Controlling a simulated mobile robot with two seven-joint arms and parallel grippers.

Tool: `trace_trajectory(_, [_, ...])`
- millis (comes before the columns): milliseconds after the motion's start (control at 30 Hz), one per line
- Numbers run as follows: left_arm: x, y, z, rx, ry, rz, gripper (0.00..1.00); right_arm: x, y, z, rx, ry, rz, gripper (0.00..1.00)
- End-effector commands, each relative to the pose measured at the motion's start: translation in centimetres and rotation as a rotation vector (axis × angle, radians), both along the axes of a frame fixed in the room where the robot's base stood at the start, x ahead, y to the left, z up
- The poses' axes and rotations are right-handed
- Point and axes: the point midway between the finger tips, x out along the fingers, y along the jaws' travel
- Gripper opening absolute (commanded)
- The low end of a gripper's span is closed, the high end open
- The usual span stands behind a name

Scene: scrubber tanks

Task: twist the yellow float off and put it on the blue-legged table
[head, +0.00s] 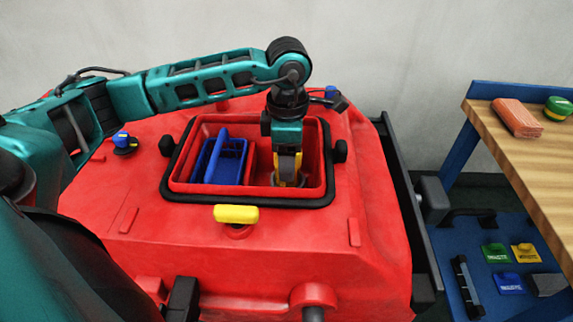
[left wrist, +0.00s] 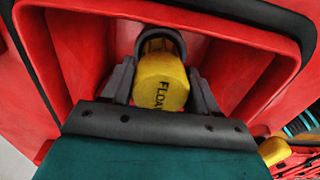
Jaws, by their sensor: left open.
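The yellow float (left wrist: 162,85), marked with dark letters cut off at "FLOA", sits inside the red tank's opening (head: 325,185). In the head view only slivers of yellow show low beside my left gripper (head: 288,183). My left gripper points down into the right part of the opening. In the left wrist view its fingers stand open on either side of the float; I cannot tell whether they touch it. The blue-legged table (head: 538,170) stands at the right with a wooden top. My right gripper is out of view.
A blue basket (head: 210,163) fills the left part of the opening. A yellow knob (head: 236,214) sits in front of the black rim. An orange block (head: 517,118) and a green-and-yellow round thing (head: 558,108) lie on the table; its near top is bare.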

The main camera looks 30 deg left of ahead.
Motion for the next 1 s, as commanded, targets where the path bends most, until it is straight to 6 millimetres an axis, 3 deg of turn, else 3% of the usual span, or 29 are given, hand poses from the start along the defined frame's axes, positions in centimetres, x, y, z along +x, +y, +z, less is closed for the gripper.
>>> trace_trajectory(67, [0.00,-0.01,0.00,0.000,0.000,0.000,0.57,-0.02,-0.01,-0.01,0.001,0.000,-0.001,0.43])
trace_trajectory(467, [-0.02,-0.01,0.01,0.000,0.000,0.000,0.18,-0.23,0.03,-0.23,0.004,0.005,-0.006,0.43])
trace_trajectory(567, [-0.01,-0.02,0.02,0.000,0.000,0.016,0.17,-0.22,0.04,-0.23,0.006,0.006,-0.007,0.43])
trace_trajectory(600, [-0.01,-0.02,0.02,0.000,0.000,0.043,0.11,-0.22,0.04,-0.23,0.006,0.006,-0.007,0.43])
trace_trajectory(733, [-0.01,-0.02,0.03,0.000,0.000,0.121,0.11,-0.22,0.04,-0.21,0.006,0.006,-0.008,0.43])
trace_trajectory(767, [-0.01,-0.02,0.03,0.000,0.000,0.128,0.05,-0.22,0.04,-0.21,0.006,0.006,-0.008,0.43])
trace_trajectory(1000, [-0.01,-0.01,0.02,-0.001,0.001,0.140,0.04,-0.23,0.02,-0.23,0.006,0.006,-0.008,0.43])
